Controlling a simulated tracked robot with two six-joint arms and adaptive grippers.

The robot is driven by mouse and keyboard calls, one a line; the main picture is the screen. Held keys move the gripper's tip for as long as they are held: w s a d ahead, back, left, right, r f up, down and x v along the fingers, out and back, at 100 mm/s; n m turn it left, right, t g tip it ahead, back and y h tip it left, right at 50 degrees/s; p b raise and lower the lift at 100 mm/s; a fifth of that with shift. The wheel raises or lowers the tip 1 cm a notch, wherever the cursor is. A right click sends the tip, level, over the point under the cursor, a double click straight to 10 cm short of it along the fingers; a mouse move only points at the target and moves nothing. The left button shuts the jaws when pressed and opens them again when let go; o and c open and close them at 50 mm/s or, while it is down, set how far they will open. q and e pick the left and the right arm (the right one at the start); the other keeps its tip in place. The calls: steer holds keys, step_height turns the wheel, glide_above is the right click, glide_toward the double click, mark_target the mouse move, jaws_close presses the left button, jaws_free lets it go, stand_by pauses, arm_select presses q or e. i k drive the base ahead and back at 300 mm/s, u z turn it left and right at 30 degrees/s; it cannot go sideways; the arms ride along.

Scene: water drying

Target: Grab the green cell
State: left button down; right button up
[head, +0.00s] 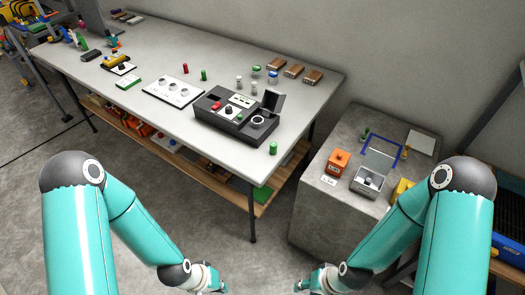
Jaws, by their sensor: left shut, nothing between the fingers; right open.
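A small green cylinder (273,148), which looks like the green cell, stands upright on the grey table (215,142) near its front right corner. Another green cylinder (204,75) stands further back beside a red cylinder (186,68). A small dark green piece (365,134) is on the concrete block at the right. I cannot tell for sure which one is the cell. My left gripper (222,287) is shut and empty, low in front of the table and apart from everything. My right gripper (302,285) is open and empty, low in front of the block; its fingers are small in view.
A black device (236,116) with a round socket stands left of the near green cylinder. A wooden shelf (204,173) runs under the table. Floor between table and arms is clear.

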mark_target(273, 145)
steer(key=u, duration=0.55)
steer(key=i, duration=0.45)
steer(key=u, duration=0.1)
